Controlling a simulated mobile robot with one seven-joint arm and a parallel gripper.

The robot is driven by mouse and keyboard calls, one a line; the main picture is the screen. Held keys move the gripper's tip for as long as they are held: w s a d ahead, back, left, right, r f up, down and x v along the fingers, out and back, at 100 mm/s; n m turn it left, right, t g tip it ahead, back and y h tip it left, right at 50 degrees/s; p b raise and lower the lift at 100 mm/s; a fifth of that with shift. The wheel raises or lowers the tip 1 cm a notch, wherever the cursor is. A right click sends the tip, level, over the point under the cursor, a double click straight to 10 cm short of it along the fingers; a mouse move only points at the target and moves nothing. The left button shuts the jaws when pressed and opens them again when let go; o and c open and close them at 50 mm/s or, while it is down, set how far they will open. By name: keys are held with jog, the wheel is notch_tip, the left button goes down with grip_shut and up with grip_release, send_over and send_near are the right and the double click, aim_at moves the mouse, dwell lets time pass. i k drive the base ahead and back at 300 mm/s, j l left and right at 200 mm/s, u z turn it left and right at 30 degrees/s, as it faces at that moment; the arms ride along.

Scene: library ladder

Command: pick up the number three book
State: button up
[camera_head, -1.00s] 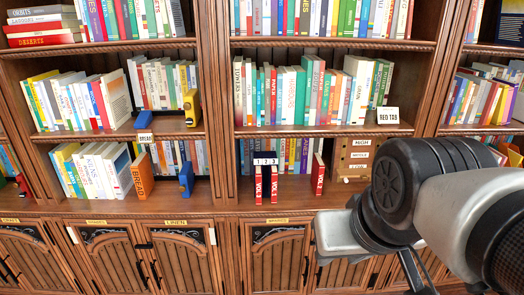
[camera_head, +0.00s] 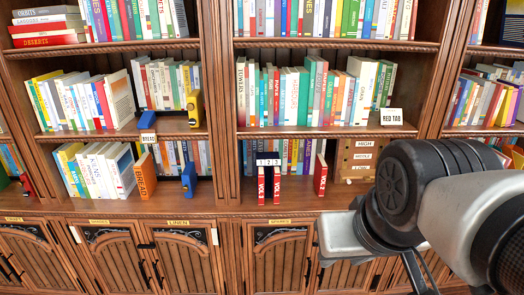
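Three slim red volumes stand on the lower open shelf in the head view. Two of them, a left one (camera_head: 261,186) and a middle one (camera_head: 277,185), stand in front of a dark holder (camera_head: 267,160) labelled 1 2 3. The third red volume (camera_head: 320,176) stands apart to the right, tilted slightly. Their spines read VOL, but the digits are too small to read surely, so I cannot tell which is number three. My arm fills the lower right, in front of the shelf and apart from the books. The fingers of my gripper do not show.
A wooden box (camera_head: 346,168) with HIGH, MIDDLE and LOW labels stands right of the red volumes. Blue bookends (camera_head: 189,180) and an orange book (camera_head: 145,177) stand left. A RED TAB card (camera_head: 391,117) is on the shelf above. Closed cabinet doors (camera_head: 277,262) lie below.

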aim_at(261, 174)
jog(key=i+j, duration=0.25)
jog(key=i+j+z, duration=0.1)
jog(key=i+j, duration=0.15)
jog(key=j, duration=0.25)
jog(key=i+j, duration=0.25)
jog(key=i+j+z, duration=0.1)
jog(key=j, duration=0.4)
jog(key=i+j+z, duration=0.1)
jog(key=z, duration=1.35)
jog(key=i+j, duration=0.05)
